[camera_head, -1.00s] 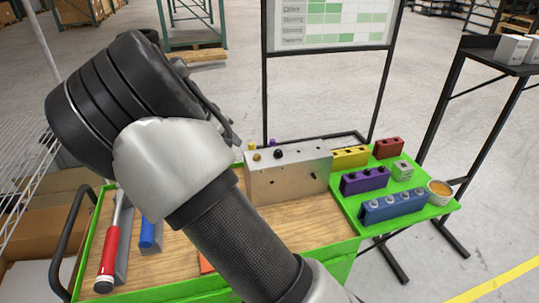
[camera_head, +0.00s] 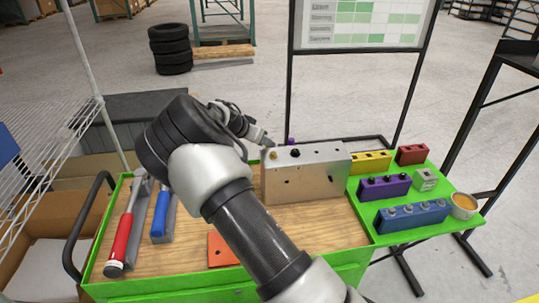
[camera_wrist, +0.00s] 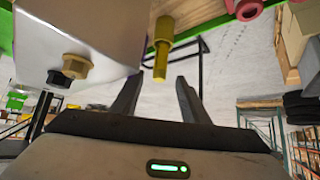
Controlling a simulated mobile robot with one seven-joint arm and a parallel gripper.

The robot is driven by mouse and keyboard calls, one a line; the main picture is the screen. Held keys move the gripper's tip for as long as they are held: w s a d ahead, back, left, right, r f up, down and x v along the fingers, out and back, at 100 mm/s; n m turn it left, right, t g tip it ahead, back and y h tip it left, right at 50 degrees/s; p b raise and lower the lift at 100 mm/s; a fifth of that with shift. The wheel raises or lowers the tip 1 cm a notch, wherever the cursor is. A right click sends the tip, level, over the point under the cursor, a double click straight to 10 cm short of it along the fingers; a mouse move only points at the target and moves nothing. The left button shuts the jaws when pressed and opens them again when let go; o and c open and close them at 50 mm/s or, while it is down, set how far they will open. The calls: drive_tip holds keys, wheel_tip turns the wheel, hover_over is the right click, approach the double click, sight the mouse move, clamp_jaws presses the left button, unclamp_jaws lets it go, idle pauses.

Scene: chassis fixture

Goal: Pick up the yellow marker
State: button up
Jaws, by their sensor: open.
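The yellow marker (camera_wrist: 161,48) shows in the wrist view beside the metal block (camera_wrist: 80,28), its lower-pictured end close to the gap between my fingertips. My gripper (camera_wrist: 157,80) is open, with one finger on each side of that gap and nothing held. In the head view my gripper (camera_head: 264,141) is at the back left corner of the metal block (camera_head: 310,178). I cannot make out the marker in the head view; my gripper seems to cover it.
The block carries a brass knob (camera_wrist: 76,68) and a black knob (camera_wrist: 58,79). A purple piece (camera_head: 291,142) shows behind it. Yellow (camera_head: 371,162), purple (camera_head: 384,187), red (camera_head: 411,154) and blue (camera_head: 411,215) holders stand at right. Hammers (camera_head: 126,235) lie at left.

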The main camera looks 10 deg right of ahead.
drive_tip(key=shift+x, duration=3.15)
clamp_jaws()
wheel_tip(320, 180, up, 10)
drive_tip(key=shift+r, duration=0.1)
wheel_tip(320, 180, up, 7)
drive_tip(key=p, duration=0.3)
drive_tip(key=shift+r, duration=0.15)
